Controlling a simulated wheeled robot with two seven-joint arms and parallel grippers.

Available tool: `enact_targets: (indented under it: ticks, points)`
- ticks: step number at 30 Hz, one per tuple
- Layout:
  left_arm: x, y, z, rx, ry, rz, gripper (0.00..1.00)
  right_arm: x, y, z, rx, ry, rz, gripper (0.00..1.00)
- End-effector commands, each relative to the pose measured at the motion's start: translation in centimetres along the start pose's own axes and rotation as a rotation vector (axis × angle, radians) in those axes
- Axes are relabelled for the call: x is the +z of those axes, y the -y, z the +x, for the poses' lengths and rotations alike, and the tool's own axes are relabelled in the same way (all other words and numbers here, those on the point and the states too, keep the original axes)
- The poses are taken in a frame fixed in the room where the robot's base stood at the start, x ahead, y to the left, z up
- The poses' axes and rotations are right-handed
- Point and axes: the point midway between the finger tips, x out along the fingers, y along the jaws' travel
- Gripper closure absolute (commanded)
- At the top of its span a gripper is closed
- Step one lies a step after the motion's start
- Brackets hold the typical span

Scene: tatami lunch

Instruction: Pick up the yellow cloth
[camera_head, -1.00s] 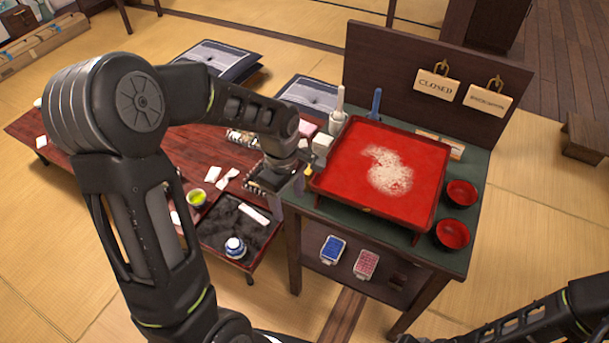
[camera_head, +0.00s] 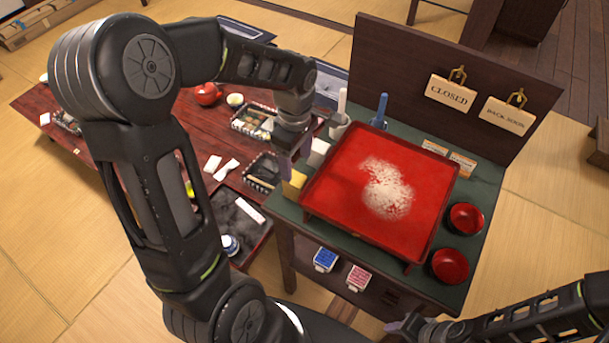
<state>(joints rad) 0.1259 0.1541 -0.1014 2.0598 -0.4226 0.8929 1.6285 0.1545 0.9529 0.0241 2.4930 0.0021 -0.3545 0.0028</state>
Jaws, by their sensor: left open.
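The yellow cloth (camera_head: 294,184) is a small folded piece at the left edge of the green-topped stand (camera_head: 328,238), beside the red tray. My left gripper (camera_head: 294,158) points down just above and behind the cloth, with its fingers apart. It looks empty, and I cannot tell whether a finger touches the cloth. My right gripper (camera_head: 406,326) is low at the bottom right, in front of the stand, and its jaws are too small and dark to read.
A red tray (camera_head: 330,215) with white powder fills most of the stand. A white block (camera_head: 317,152) stands close behind the cloth. Two red bowls (camera_head: 466,217) are at the right. A low table (camera_head: 115,125) with dishes lies left.

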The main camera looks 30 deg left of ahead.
Motion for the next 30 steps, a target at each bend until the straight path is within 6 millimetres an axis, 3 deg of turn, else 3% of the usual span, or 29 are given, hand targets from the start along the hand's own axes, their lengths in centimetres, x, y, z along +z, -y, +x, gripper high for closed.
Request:
enact_targets:
  ticks: [8, 17, 30]
  points:
    - [0.0, 0.0, 0.0, 0.000, 0.000, -0.001, 0.36, 0.1, 0.0, 0.0, 0.000, 0.002, 0.000, 0.64]
    - [-0.1, 0.0, 2.5, -0.001, 0.000, -0.001, 0.36, 0.1, 0.1, -0.3, 0.001, 0.002, 0.001, 0.64]
    - [-0.1, 0.1, 3.5, -0.004, 0.001, -0.001, 0.36, 0.1, 0.2, -0.7, 0.002, 0.003, 0.001, 0.64]
